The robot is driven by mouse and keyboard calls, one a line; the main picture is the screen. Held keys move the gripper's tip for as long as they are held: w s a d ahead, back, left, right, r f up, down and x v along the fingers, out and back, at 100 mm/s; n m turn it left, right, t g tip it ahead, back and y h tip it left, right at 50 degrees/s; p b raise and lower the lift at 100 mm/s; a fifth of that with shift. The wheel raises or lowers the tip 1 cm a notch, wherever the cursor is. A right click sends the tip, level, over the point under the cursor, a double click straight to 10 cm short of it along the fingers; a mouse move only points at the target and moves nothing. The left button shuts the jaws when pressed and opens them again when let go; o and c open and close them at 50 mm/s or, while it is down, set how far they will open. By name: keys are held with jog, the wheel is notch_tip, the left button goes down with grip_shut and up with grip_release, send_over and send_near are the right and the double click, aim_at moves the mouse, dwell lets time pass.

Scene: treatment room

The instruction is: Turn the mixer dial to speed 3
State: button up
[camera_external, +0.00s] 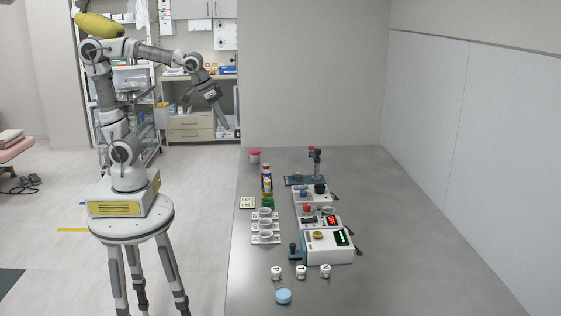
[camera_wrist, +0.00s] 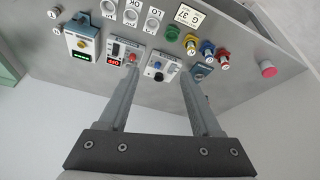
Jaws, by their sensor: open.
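Three white devices stand in a row on the grey table (camera_external: 400,240). The farthest (camera_external: 313,198) has a blue dial (camera_external: 303,194) and a round black top (camera_external: 320,188), and looks like the mixer; its dial setting is too small to read. In the wrist view the blue dial (camera_wrist: 157,64) shows between the fingers. The middle device has a red knob (camera_external: 307,209) and a red display (camera_external: 332,220). The nearest has a yellow knob (camera_external: 318,236) and a green display (camera_external: 340,238). My gripper (camera_external: 223,119) is open and empty, above and left of the table, apart from all devices; its fingers (camera_wrist: 159,73) are spread.
Cups (camera_external: 265,225) and colored bottles (camera_external: 267,187) stand left of the devices. Small white jars (camera_external: 301,272) and a blue disc (camera_external: 284,296) are in front. The table's right side is clear.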

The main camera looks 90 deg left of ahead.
jog(key=w+a+f+n+g+y, duration=0.1)
jog(key=w+f+n, duration=0.15)
jog(key=w, duration=0.45)
jog(key=w+a+f+n, duration=0.1)
jog(key=w+f, duration=0.2)
jog(key=w, duration=0.4)
jog(key=n+y+b, duration=0.1)
jog(key=n+b, duration=0.1)
send_near(302, 191)
jog(key=shift+g, duration=0.3)
jog(key=x, duration=0.5)
jog(key=w+x, duration=0.1)
jog(key=x, duration=0.2)
jog(key=shift+w+a+f, duration=0.1)
jog(key=shift+a+f, duration=0.05)
jog(key=shift+a, duration=0.05)
grip_shut()
